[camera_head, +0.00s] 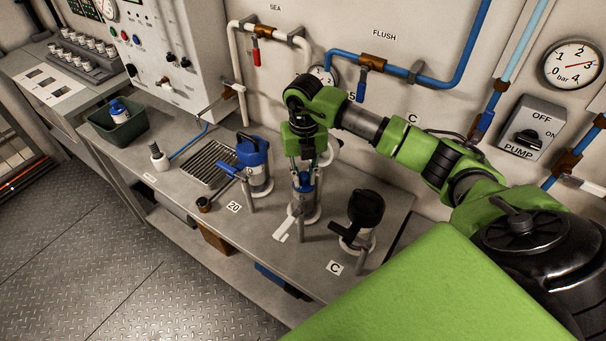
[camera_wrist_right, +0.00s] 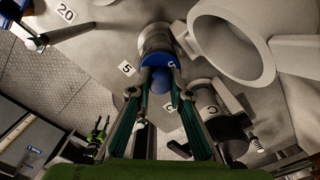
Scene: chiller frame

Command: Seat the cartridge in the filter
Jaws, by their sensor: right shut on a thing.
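My right gripper (camera_head: 305,168) points down over the middle filter stand (camera_head: 302,216) on the bench. It is shut on a cartridge with a blue top (camera_head: 304,183). In the wrist view my right gripper (camera_wrist_right: 160,92) has a finger on each side of the blue top (camera_wrist_right: 159,78), with a pale grey cylinder (camera_wrist_right: 155,40) beyond it. The cartridge is in line with the stand; how deep it sits I cannot tell. A small green and black part, perhaps my left gripper (camera_wrist_right: 99,135), shows far off in the wrist view; its fingers are unclear.
A blue-topped filter (camera_head: 258,172) stands left, by the label 20. A black-topped filter (camera_head: 363,211) stands right, by the label C. A pale ring (camera_wrist_right: 234,42) is close to my wrist camera. A dark green bin (camera_head: 119,127) and a drain grate (camera_head: 209,164) are farther left.

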